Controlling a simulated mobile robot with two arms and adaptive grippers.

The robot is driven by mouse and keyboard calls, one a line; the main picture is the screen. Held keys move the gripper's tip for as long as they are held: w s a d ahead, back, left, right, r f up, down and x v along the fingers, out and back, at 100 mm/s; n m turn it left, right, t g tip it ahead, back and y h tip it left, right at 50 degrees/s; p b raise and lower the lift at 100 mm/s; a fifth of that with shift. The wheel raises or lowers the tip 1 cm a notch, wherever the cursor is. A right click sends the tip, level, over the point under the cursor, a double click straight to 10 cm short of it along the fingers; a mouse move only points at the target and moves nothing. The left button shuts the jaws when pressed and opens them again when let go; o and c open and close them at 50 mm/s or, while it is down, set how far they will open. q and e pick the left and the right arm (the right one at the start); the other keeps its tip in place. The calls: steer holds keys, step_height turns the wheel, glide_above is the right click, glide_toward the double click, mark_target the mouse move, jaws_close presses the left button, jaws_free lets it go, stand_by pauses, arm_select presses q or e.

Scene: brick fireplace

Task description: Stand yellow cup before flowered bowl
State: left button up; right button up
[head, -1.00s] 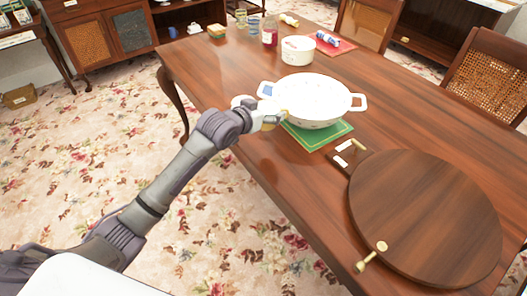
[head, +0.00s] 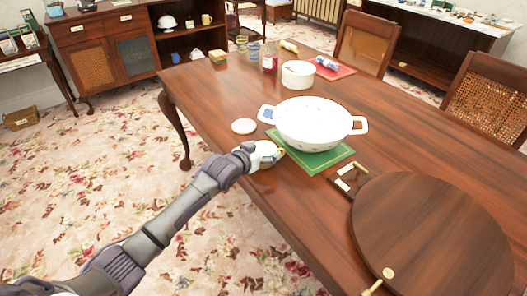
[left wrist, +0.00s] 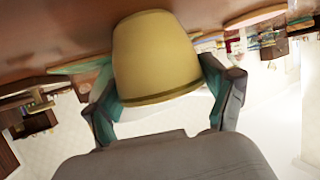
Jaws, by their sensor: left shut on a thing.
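My left gripper (head: 268,153) is shut on the yellow cup (left wrist: 155,55), which fills the middle of the left wrist view between the two fingers. In the head view the cup is mostly hidden by the gripper. A large white two-handled bowl (head: 312,120), with small faint marks on its side that look like the flowered pattern, stands on a green mat (head: 318,161). The gripper is at the bowl's near left side, by the mat's left corner. I cannot tell whether the cup touches the table. My right gripper is not in view.
A pale round disc (head: 244,126) lies left of the bowl. A smaller white pot (head: 298,75), a red jar (head: 270,60) and a red mat (head: 334,71) are farther back. A large round wooden board (head: 432,235) and a small dark tray (head: 346,178) lie to the right.

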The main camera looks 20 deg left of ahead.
arm_select(q)
steer(key=o, duration=1.1)
steer(key=shift+s+r, duration=0.1)
steer(key=p+v, duration=0.1)
steer(key=v, duration=1)
steer(key=shift+s+a+r, duration=0.15)
steer(key=shift+s+r, duration=0.15)
steer(key=shift+f, duration=0.1)
